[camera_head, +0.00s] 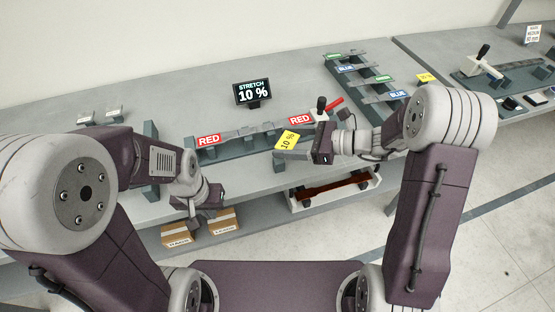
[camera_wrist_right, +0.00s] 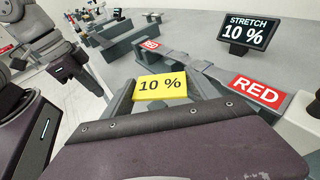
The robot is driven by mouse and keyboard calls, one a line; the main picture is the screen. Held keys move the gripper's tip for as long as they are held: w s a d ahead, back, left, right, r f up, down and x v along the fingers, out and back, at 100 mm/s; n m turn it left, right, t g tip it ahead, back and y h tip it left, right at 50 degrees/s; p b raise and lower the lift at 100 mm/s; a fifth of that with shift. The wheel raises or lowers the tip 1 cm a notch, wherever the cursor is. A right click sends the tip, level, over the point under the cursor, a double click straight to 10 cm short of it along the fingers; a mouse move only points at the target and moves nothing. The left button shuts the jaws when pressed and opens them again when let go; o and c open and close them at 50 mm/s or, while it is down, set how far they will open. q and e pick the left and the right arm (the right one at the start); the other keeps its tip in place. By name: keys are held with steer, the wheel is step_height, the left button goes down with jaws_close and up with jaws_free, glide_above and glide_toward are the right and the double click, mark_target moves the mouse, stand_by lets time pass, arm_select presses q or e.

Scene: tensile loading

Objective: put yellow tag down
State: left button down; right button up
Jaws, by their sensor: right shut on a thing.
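The yellow tag (camera_head: 287,140) reads "10 %" and is in my right gripper (camera_head: 294,150), which is shut on it. The tag is held near the front edge of the bench, in front of the grey fixture bar. In the right wrist view the yellow tag (camera_wrist_right: 161,86) sits between the grey fingers, its text facing the camera. My left gripper (camera_head: 196,222) hangs low at the bench's front edge, away from the tag; its finger opening is not clear.
A fixture (camera_head: 241,145) with two RED labels (camera_head: 209,140) lies behind the tag. A display (camera_head: 253,94) reads "STRETCH 10 %". A rack with green and blue labels (camera_head: 398,94) stands right, with another yellow tag (camera_head: 425,77) beside it. Boxes (camera_head: 178,235) sit below.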

mark_target(279, 160)
steer(key=shift+s+a+f, duration=0.35)
steer(key=shift+a+f, duration=0.15)
steer(key=shift+a, duration=0.1)
steer(key=shift+s+a+f, duration=0.35)
steer(key=shift+a+f, duration=0.1)
steer(key=shift+a, duration=0.15)
steer(key=shift+w+f+b, duration=0.1)
steer(key=shift+f+b, duration=0.35)
steer(key=shift+f, duration=1.55)
steer(key=shift+f, duration=0.1)
steer(key=o, duration=1.3)
